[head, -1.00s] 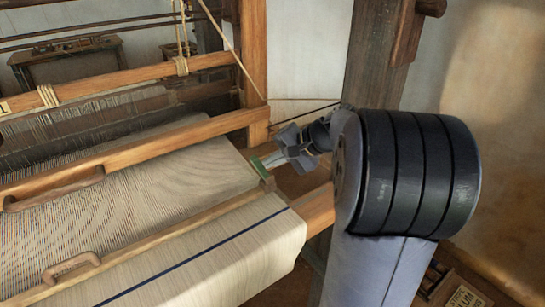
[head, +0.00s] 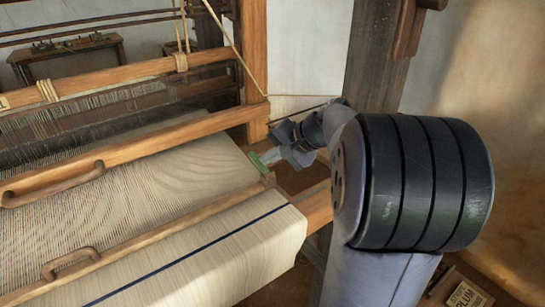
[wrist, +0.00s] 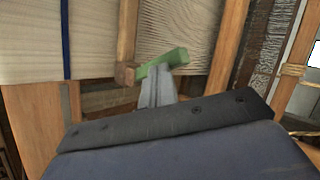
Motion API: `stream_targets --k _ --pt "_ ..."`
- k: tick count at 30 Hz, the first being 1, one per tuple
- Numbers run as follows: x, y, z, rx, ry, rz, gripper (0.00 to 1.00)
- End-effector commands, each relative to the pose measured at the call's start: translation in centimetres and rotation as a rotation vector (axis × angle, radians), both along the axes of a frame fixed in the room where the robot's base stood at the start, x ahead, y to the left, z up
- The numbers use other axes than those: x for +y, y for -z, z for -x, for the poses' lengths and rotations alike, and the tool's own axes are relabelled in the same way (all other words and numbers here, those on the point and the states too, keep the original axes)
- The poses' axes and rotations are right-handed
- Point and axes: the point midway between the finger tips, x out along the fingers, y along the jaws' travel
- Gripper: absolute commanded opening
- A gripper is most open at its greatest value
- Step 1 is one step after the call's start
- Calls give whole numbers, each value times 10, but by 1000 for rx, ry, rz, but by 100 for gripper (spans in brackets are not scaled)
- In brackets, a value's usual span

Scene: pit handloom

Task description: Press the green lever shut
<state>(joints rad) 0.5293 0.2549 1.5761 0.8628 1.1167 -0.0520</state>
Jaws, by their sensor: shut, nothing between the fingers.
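The green lever (head: 257,161) sits at the right end of the wooden beam along the front edge of the woven cloth. In the wrist view the green lever (wrist: 163,62) lies slantwise beside a small wooden block (wrist: 125,73), just beyond my fingertips. My gripper (head: 268,157) is shut and empty, with its pale fingertips right at the lever. In the wrist view the shut fingertips of my gripper (wrist: 155,72) reach the lever's near side; I cannot tell whether they touch it. My wrist hides part of the space to the right of the lever.
The cloth (head: 190,250) and its wooden beam (head: 150,235) lie left of my gripper. A loom post (head: 254,60) rises behind it, and a dark timber post (head: 372,60) stands behind my arm.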

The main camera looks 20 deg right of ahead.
Motion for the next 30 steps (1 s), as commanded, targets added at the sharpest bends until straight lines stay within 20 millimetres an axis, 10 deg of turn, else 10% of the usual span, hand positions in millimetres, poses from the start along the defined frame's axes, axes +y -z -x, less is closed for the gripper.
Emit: stream_targets --k 30 --pt "46 33 9 -131 0 666 0"
